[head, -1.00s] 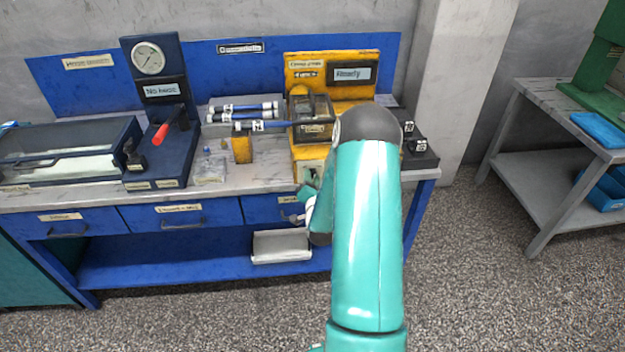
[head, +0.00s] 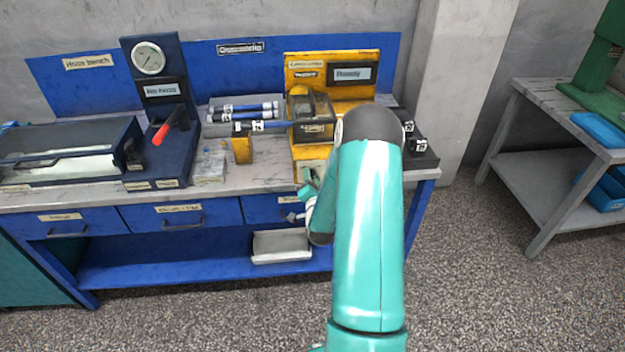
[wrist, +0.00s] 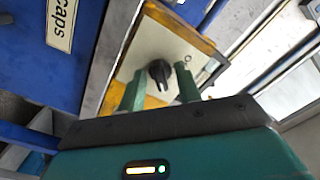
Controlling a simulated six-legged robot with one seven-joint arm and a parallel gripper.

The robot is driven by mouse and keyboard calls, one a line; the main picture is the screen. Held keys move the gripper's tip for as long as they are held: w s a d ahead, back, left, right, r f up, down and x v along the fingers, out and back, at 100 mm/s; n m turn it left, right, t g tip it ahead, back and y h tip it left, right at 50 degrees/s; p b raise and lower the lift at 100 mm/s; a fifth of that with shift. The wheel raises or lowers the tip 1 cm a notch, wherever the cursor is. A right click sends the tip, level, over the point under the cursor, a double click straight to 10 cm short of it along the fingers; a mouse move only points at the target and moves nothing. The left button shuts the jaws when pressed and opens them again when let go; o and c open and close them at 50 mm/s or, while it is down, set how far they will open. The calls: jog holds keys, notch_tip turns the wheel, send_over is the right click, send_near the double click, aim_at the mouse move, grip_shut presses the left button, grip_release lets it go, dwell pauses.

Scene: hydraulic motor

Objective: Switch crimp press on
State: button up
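The crimp press is the yellow machine (head: 300,70) on the bench, with a screen that seems to read "Ready" and a clear guard box (head: 312,118). A hose lies on a yellow support with its end in the guard box. In the wrist view, a black rotary knob (wrist: 160,73) sits on the press's pale front plate (wrist: 165,45). My gripper (wrist: 160,92) is open, its two green fingers on either side of the knob with gaps showing. Whether the fingertips touch the plate is unclear. In the head view my gripper (head: 307,190) is at the press's lower front, partly hidden by my arm.
A blue test stand (head: 150,120) with a gauge and red lever stands left of the press. Drawers (head: 180,215) line the bench front; one at the wrist view's upper left reads "caps". A grey tray (head: 281,245) sits below. Black blocks (head: 420,150) stand to the right.

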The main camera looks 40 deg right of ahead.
jog(key=v, duration=1.4)
jog(key=shift+w, duration=0.15)
